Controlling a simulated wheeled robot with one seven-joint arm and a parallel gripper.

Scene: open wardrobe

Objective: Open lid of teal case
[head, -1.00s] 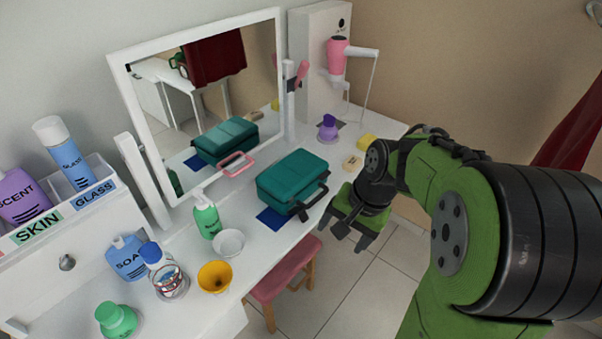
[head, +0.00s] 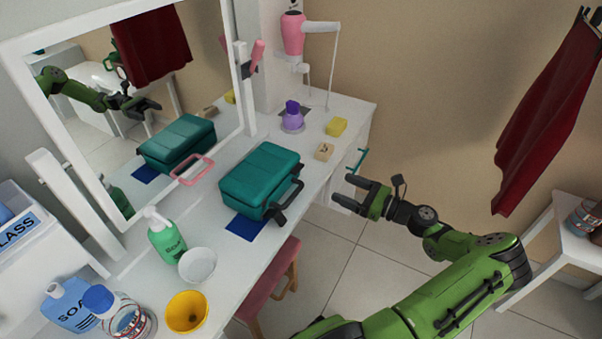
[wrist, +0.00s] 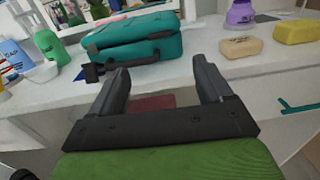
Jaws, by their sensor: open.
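The teal case (head: 260,180) lies shut on the white vanity table, its dark handle and latch side facing the table's front edge. In the wrist view the case (wrist: 135,42) shows beyond my fingers, with its black handle at the front. My gripper (head: 350,188) is open and empty, off the table's front edge to the right of the case and apart from it. In the wrist view its two dark fingers (wrist: 160,82) are spread, with nothing between them.
A dark blue pad (head: 245,228) lies beside the case. A pink-framed item (head: 193,170) lies behind it, before the mirror. A purple bottle (head: 292,117), a tan soap (head: 324,152) and a yellow sponge (head: 336,127) stand right. A green bottle (head: 166,238) and white bowl (head: 197,264) stand left.

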